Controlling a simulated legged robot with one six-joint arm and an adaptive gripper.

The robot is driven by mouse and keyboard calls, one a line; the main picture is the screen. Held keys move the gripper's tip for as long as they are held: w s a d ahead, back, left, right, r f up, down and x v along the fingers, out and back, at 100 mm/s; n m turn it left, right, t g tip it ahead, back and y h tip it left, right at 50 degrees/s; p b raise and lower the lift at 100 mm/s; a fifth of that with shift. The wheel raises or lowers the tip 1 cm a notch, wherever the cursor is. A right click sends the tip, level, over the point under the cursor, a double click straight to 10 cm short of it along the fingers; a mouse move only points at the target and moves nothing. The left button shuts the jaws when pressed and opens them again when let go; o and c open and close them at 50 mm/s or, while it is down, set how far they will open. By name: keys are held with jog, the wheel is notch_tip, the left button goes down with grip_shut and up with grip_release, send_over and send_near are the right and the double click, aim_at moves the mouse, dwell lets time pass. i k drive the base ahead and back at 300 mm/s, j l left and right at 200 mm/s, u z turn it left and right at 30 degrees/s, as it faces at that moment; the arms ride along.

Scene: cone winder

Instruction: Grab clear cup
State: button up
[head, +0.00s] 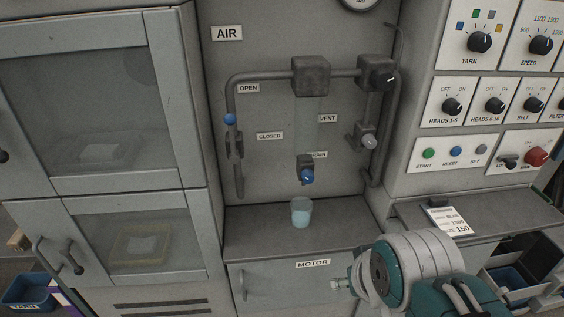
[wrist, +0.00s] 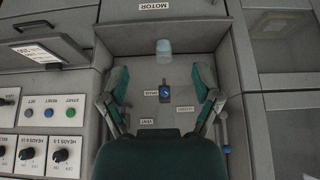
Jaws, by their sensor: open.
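The clear cup (head: 301,211) stands upright on the grey ledge below the blue drain knob in the head view. It looks pale blue and translucent. In the wrist view, which looks upside down, the cup (wrist: 163,50) sits near the top middle, beyond my fingertips. My gripper (wrist: 159,80) is open and empty, with its two teal fingers spread to either side and the cup apart from both. In the head view my teal and grey arm shows at the lower right; the fingers are not clearly visible there.
A blue drain knob (head: 307,177) and grey pipes (head: 232,100) stand on the panel above the cup. Glass-door cabinets (head: 100,110) are at the left. The control panel (head: 480,110) is at the right. The grey ledge (head: 255,225) around the cup is clear.

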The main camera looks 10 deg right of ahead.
aim_at(301, 207)
jog(key=i+j, duration=0.15)
jog(key=j, duration=0.25)
jog(key=i+j+u, duration=0.1)
jog(key=j, duration=0.25)
jog(key=i+j, duration=0.25)
jog(key=i+j+u, duration=0.1)
jog(key=j, duration=0.4)
jog(key=i, duration=0.1)
